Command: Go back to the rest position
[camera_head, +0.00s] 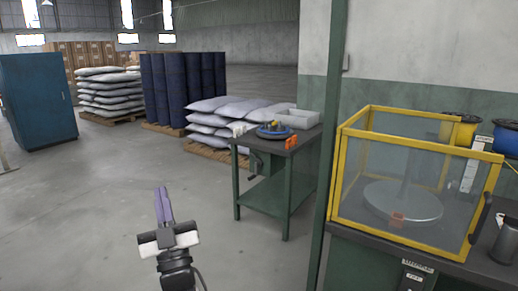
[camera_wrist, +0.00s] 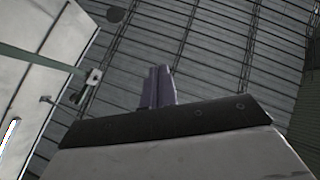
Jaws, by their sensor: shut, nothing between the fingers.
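My gripper (camera_head: 163,206) is at the lower left of the head view, pointing up, with its two purple fingers together and nothing between them. It stands over open floor, left of the green work table and apart from it. In the wrist view my gripper (camera_wrist: 158,88) shows the same closed fingers against the ribbed ceiling, with no object near them.
A blue cabinet (camera_head: 38,100) and stacked sacks stand at the back. The left floor is clear.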

